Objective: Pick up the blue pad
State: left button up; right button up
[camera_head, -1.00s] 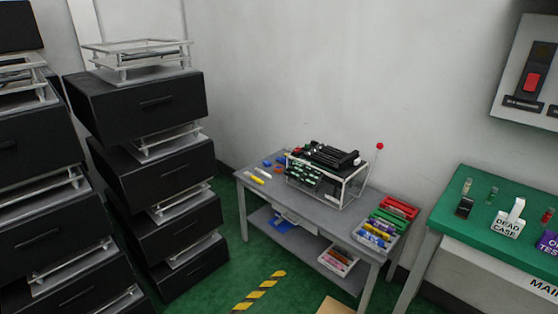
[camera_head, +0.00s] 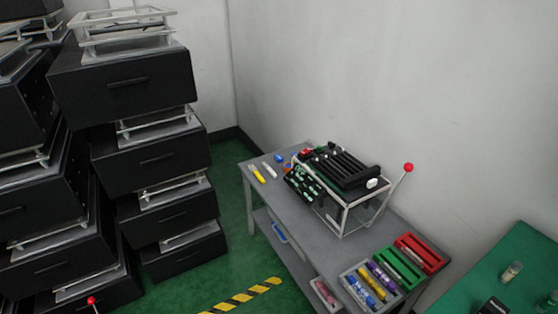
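A small blue object (camera_head: 279,157) lies at the far left end of the grey table, next to the rack. A second blue piece (camera_head: 279,232) shows on or by the lower shelf of the table. Both are small, and I cannot tell which one is the blue pad. Neither of my grippers is in view.
The grey table (camera_head: 268,187) carries a wire-framed rack (camera_head: 340,185), a red-knobbed lever (camera_head: 408,168), pens and trays of markers (camera_head: 372,286). Black drawer stacks (camera_head: 125,85) stand left. A green table (camera_head: 490,283) is at right. Green floor (camera_head: 232,170) lies between stacks and table.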

aim_at(277, 158)
jog(key=u, duration=2.9)
jog(key=z, duration=2.9)
jog(key=i+j+u, duration=0.15)
jog(key=i+j, duration=0.35)
